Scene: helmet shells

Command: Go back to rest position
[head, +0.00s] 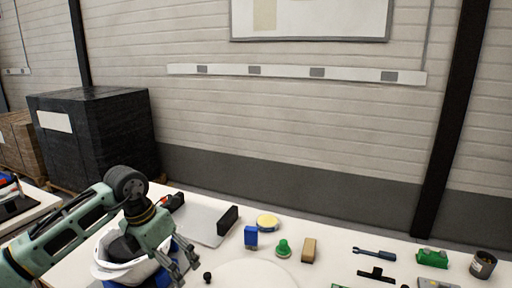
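My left gripper (181,267) is at the lower left, pointing down, with its two grey fingers apart and nothing visible between them. It is in front of a white helmet shell (104,266), which stands at the front left of the table. A blue part (181,252) shows beside the white shell, partly hidden behind the gripper. My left arm reaches across from the left edge and covers part of the shell. My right gripper is out of view.
The white table (335,258) holds a blue block (251,236), a yellow-topped round tin (267,222), a green knob-shaped item (283,248), a wooden-looking block (309,250), a blue wrench-like tool (374,254), a green box (432,258) and a dark can (483,264). A wall stands behind.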

